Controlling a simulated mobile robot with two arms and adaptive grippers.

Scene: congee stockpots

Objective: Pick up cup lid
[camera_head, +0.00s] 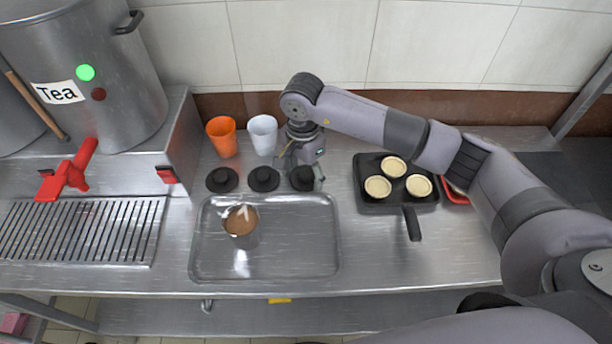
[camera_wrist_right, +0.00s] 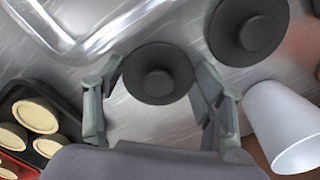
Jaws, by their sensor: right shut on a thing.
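Three black cup lids with raised centre knobs lie in a row behind the tray: the left lid (camera_head: 222,180), the middle lid (camera_head: 263,179) and the right lid (camera_head: 303,179). My right gripper (camera_head: 301,170) reaches down over the right lid and is shut on it. In the right wrist view this lid (camera_wrist_right: 158,74) sits between the two fingers, with the middle lid (camera_wrist_right: 247,28) beside it. The lid appears at or close to the counter; I cannot tell if there is a gap. My left gripper is not in view.
An orange cup (camera_head: 222,137) and a white cup (camera_head: 263,134) stand behind the lids. A metal tray (camera_head: 300,255) holds a cup of brown drink (camera_head: 240,222). A black pan (camera_head: 408,203) with pale round pastries is at right. A tea stockpot (camera_head: 100,70) stands at left.

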